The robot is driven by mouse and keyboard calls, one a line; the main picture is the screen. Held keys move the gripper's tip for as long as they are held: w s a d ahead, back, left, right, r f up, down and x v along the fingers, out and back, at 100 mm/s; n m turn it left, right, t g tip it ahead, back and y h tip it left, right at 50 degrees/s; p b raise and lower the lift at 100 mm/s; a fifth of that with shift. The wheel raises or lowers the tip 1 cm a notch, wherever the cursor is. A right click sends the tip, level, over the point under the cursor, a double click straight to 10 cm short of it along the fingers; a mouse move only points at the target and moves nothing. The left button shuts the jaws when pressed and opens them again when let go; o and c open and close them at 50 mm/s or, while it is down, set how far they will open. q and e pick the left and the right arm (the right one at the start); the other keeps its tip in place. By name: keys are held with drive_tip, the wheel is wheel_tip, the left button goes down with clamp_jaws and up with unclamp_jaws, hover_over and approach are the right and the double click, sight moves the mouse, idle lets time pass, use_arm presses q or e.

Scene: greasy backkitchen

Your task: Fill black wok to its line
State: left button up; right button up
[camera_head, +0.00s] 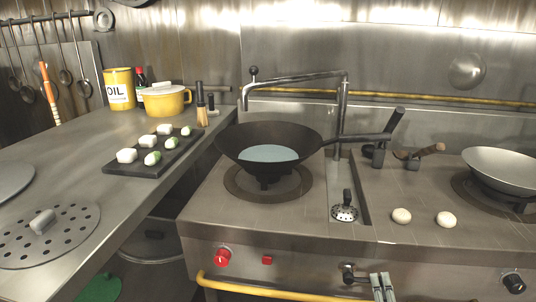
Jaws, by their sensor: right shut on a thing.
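The black wok (240,140) sits on the left burner, its handle pointing right. A pale blue pool of water (268,153) lies in its bottom; I cannot make out a line on its wall. The metal swing faucet (300,77) reaches left above the wok, its outlet over the wok's left part. No stream shows clearly. On the stove front is a black lever tap (348,274). My right gripper (381,277) is at the bottom edge, its pale fingers shut at the right end of this lever. My left gripper is not in view.
A black tray (120,168) with white and green pieces lies on the left counter. Behind it are a yellow pot (166,103) and an oil tin (119,90). A second wok (505,168) and two pale round items (402,216) are at right. A yellow rail (270,289) runs along the front.

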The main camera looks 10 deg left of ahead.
drive_tip(key=shift+d+f, duration=0.1)
drive_tip(key=shift+f, duration=0.3)
drive_tip(key=shift+s+f, duration=0.1)
drive_tip(key=shift+f, duration=0.1)
drive_tip(key=o, duration=0.9)
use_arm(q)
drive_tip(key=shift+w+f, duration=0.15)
use_arm(e)
drive_tip(key=shift+o, duration=0.5)
drive_tip(key=shift+r, duration=0.1)
